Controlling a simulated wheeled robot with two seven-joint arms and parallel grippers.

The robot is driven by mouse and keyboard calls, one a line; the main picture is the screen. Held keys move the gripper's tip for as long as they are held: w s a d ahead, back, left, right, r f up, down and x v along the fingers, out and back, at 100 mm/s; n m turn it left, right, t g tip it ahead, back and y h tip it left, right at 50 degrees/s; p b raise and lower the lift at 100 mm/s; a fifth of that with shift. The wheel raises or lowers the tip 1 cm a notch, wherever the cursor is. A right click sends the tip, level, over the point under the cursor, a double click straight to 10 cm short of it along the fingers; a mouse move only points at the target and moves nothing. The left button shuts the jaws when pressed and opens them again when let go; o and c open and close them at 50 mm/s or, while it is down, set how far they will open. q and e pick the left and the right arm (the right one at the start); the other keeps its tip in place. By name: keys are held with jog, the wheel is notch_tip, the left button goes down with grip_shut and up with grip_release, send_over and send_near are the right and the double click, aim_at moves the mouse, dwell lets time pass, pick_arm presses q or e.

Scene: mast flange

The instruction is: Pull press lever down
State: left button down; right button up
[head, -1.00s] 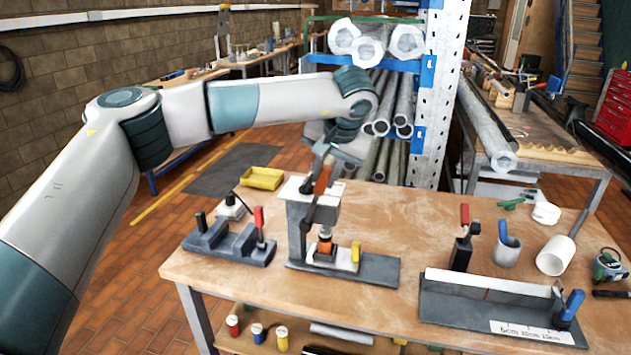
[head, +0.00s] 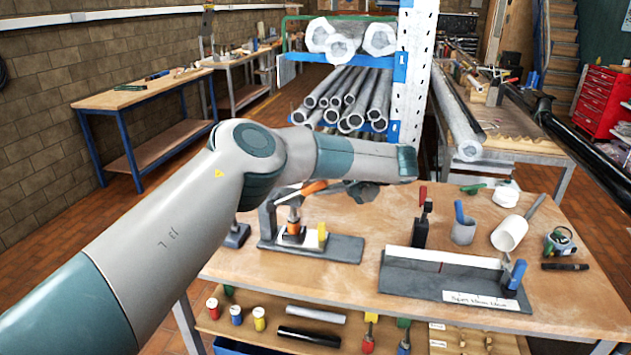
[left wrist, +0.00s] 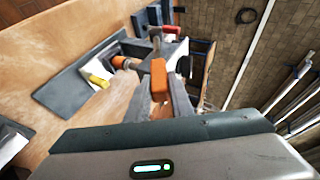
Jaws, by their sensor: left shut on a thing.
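The press (head: 268,222) stands on a dark base plate on the wooden bench, partly hidden by my left arm. Its lever handle (head: 315,187) is orange and lies close to level, pointing right. The press's orange-tipped ram (head: 294,233) is above the base, with a yellow part (head: 322,235) beside it. In the left wrist view, my left gripper (left wrist: 162,92) is shut on the orange lever handle (left wrist: 159,74). My right gripper is not in view.
A grey fixture (head: 440,279) with a blue-handled tool stands right of the press. A pipe rack (head: 410,80) stands behind the bench.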

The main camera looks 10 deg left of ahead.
pick_arm(q)
jog(key=shift+d+f, duration=0.1)
jog(key=shift+f, duration=0.05)
jog(key=c, duration=1.7)
grip_release()
jog(key=shift+f, duration=0.1)
jog(key=shift+c, duration=0.2)
jog(key=shift+o, duration=0.9)
jog(key=shift+d, duration=0.15)
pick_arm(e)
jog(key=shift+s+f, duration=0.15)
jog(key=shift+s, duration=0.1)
